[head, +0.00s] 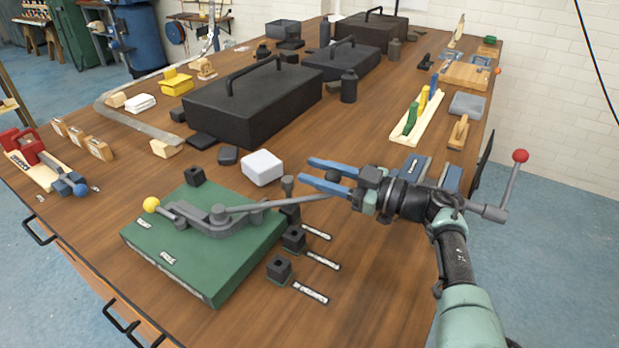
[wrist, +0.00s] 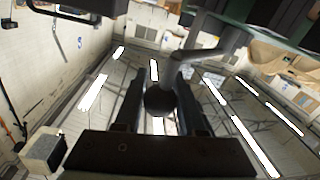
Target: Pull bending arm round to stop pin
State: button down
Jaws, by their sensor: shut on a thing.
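The bender stands on a green base (head: 190,262) at the front of the table in the head view. Its grey bending arm (head: 275,204) reaches right from the pivot to my gripper (head: 318,172). A yellow ball (head: 151,204) tops a short lever at the bender's left.
Several black square blocks (head: 280,268) with labelled strips lie right of the base. A white box (head: 262,167) and a large black case (head: 250,105) are behind it. The front right tabletop is clear.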

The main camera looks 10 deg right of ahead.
dwell(0.4)
jog(key=c, duration=0.5)
grip_release()
jog(key=v, duration=1.2)
jog(key=shift+s+d+b, duration=0.2)
jog(key=shift+d+b, duration=0.15)
jog(key=shift+b, duration=0.05)
